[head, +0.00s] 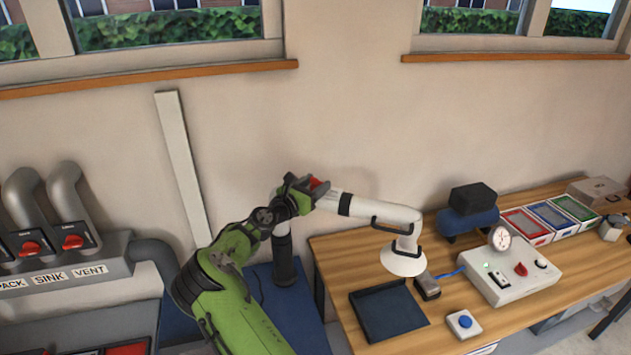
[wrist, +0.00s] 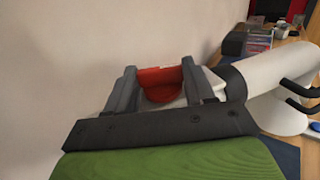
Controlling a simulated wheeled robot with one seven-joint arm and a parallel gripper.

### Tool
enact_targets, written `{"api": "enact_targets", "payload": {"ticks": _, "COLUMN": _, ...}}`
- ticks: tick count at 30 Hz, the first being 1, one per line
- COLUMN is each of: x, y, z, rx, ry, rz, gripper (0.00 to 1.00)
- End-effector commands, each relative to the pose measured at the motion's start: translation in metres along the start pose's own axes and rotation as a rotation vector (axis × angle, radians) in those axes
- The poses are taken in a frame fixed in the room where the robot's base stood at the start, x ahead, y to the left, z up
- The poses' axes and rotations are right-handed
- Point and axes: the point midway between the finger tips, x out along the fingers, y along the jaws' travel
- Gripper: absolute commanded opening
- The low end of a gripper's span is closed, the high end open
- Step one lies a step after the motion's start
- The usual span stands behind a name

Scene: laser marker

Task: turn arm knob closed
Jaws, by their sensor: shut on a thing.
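The red arm knob (head: 316,184) sits at the joint of a white extraction arm (head: 378,208), left of its hood (head: 403,260). My gripper (head: 308,187) is at that joint, shut on the knob. In the wrist view the red knob (wrist: 158,84) lies between the two grey fingers of my gripper (wrist: 159,72), one on each side. The white arm also shows in the wrist view (wrist: 256,80), running off to the right. The fingers hide part of the knob, and its exact angle is hard to tell.
A wooden bench (head: 455,328) stands below the hood. Labelled valves with red handles (head: 73,241) stand at left. The wall is close behind my gripper.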

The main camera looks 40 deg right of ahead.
Motion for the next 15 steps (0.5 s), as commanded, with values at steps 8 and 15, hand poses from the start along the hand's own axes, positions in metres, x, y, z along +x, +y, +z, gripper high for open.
{"api": "enact_targets", "payload": {"ticks": 8, "x": 0.0, "y": 0.0053, "z": 0.0008, "rx": -0.004, "ry": -0.002, "rz": -0.187, "gripper": 0.23}}
{"api": "enact_targets", "payload": {"ticks": 15, "x": 0.0011, "y": 0.0056, "z": -0.0002, "rx": -0.003, "ry": -0.002, "rz": -0.289, "gripper": 0.23}}
